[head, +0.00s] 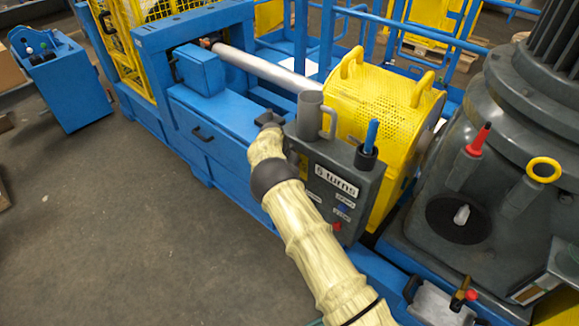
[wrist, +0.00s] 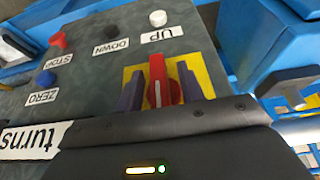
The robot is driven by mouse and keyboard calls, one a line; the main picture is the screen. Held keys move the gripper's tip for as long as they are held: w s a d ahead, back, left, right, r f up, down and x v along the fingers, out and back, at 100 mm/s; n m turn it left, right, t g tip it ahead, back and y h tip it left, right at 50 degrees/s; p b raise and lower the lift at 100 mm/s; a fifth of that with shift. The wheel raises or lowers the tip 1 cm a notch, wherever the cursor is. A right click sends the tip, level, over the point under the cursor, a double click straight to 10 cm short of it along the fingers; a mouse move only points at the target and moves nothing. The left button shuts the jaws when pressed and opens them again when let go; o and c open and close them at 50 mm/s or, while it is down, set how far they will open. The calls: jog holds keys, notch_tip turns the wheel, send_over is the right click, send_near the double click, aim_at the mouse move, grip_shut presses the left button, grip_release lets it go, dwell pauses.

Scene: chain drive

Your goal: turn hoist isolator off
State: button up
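The hoist isolator (wrist: 158,80) is a red rotary handle with a white line, set on a yellow plate (wrist: 205,78) on the grey control panel (wrist: 95,62). In the wrist view its handle points nearly straight up the picture. My gripper (wrist: 161,85) is open, with one dark finger on each side of the red handle. Narrow gaps show beside the handle; I cannot tell whether either finger touches it. In the head view the panel (head: 343,190) stands beside the yellow guard, and my arm hides the isolator and the fingertips.
In the wrist view, UP (wrist: 158,18), DOWN (wrist: 111,32), STOP (wrist: 58,40) and ZERO (wrist: 45,79) buttons sit near the isolator. A grey mug (head: 310,115) and a blue-handled tool (head: 370,135) are on the panel top. Open floor (head: 130,215) lies to the left.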

jog(key=v, duration=1.7)
jog(key=shift+r+b, duration=0.2)
jog(key=shift+b, duration=0.2)
jog(key=shift+d, duration=0.1)
jog(key=s+d+r+n+g+y+p, duration=0.15)
jog(key=s+d+r, duration=0.25)
jog(key=d, duration=0.4)
jog(key=s+d+r+p, duration=0.3)
jog(key=s+d, duration=0.1)
jog(key=d, duration=0.4)
jog(key=s+d+r+n+p, duration=0.2)
jog(key=s, duration=0.6)
jog(key=s+d+r+n+y+p, duration=0.1)
jog(key=s+d+r+n, duration=0.1)
jog(key=s, duration=0.7)
jog(key=s+d+r+n+p, duration=0.2)
jog(key=s+d+r, duration=0.1)
jog(key=s, duration=0.5)
jog(key=shift+s+d+r+p, duration=0.2)
jog(key=shift+s+d+p, duration=0.1)
jog(key=shift+d, duration=0.2)
jog(key=shift+t+y, duration=0.25)
